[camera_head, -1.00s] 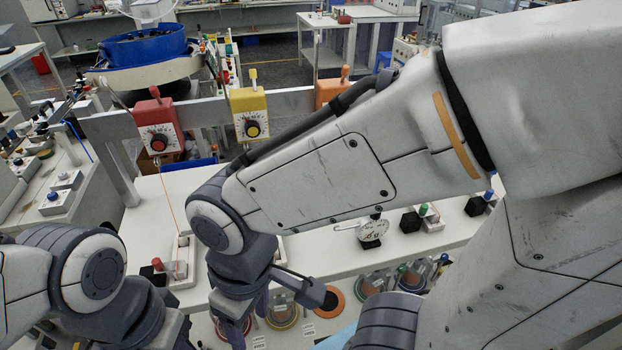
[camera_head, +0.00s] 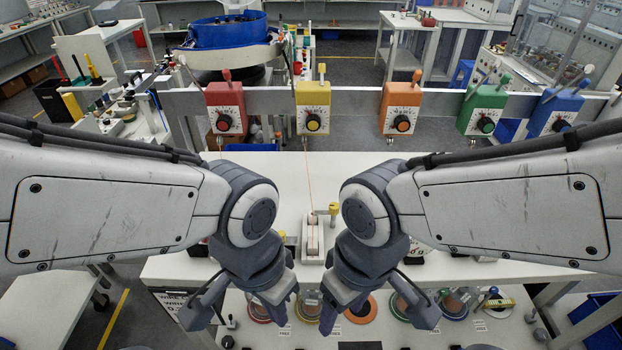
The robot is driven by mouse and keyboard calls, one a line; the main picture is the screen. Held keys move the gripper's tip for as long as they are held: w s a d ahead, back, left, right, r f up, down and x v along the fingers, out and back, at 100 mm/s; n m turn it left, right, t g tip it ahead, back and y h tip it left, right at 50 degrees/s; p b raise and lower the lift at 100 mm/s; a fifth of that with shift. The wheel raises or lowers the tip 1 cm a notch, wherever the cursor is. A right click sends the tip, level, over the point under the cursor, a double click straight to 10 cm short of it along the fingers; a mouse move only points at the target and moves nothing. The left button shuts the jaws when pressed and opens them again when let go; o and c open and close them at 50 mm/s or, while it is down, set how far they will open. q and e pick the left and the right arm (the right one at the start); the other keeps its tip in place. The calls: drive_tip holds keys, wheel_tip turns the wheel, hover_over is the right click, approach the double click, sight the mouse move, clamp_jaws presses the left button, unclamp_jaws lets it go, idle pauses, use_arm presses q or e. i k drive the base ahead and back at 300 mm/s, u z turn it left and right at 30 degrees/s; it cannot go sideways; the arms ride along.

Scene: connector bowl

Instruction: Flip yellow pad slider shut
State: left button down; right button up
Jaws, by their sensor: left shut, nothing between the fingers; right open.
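The yellow pad slider is a narrow white block (camera_head: 313,238) with a yellow knob (camera_head: 333,209) at its far right, between my two arms on the white bench. An orange wire runs down to it from the yellow tension box (camera_head: 313,106). The near end of the block is partly hidden between my wrists, and whether the slider is open cannot be told. My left gripper (camera_head: 277,308) points down at the bench's front edge, left of the block, shut and empty. My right gripper (camera_head: 328,315) points down there to the right, open and empty. Both grippers are apart from the block.
Red (camera_head: 225,107), orange (camera_head: 399,106), green (camera_head: 483,107) and blue (camera_head: 556,110) boxes hang on a metal rail behind the bench. Several coloured round spools stand below the front edge. My forearms hide much of the bench's sides.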

sight(289, 240)
drive_tip(key=u, duration=0.05)
drive_tip(key=k, duration=0.5)
drive_tip(key=z, duration=0.7)
drive_tip(key=i, duration=0.8)
drive_tip(key=u, duration=0.7)
